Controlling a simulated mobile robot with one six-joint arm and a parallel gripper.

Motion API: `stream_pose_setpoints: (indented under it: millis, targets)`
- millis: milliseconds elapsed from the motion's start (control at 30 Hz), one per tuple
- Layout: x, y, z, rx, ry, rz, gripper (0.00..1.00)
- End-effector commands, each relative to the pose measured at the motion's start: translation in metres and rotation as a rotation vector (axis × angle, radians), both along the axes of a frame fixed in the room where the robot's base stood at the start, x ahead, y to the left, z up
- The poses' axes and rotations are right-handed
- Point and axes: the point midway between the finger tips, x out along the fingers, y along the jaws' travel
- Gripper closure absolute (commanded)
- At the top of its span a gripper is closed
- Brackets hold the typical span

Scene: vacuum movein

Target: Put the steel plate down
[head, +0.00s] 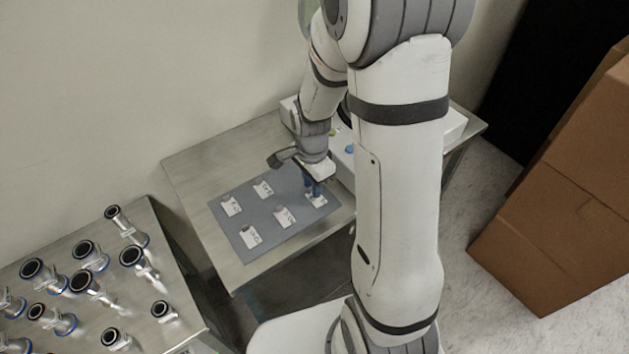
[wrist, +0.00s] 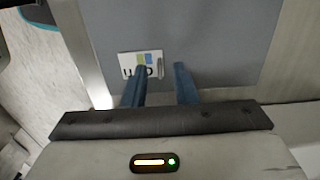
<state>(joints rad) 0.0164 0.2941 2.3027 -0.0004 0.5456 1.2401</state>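My gripper (head: 315,188) is at the right end of the grey mat (head: 228,219), low over a white card (head: 318,201). In the wrist view, its two blue fingers (wrist: 160,80) are apart, with clear space between them. A small, thin grey metal piece (wrist: 160,68), which looks like the steel plate seen edge-on, is at the right side of the white card (wrist: 128,58), just beyond the fingertips. I see neither finger touching it. The left finger covers part of the card. The plate cannot be made out in the head view.
Several other white cards (head: 231,206) lie on the mat. The mat is on a steel table (head: 190,165) with a white box (head: 455,122) at its back right. A second table at left holds several metal pipe fittings (head: 93,287). Cardboard boxes (head: 560,215) stand at right.

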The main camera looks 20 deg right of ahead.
Motion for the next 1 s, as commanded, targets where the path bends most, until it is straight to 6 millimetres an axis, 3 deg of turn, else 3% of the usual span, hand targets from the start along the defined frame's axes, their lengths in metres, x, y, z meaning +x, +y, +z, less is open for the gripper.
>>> stream_pose_setpoints:
  millis: [500,767,867,1000]
  targets:
    - [0.001,0.000,0.098,0.000,-0.005,0.001,0.75]
    - [-0.002,0.001,0.123,0.000,-0.005,0.016,0.75]
    - [-0.010,0.002,0.132,-0.001,-0.021,0.097,0.75]
    - [-0.037,0.004,0.151,-0.013,-0.066,0.344,0.75]
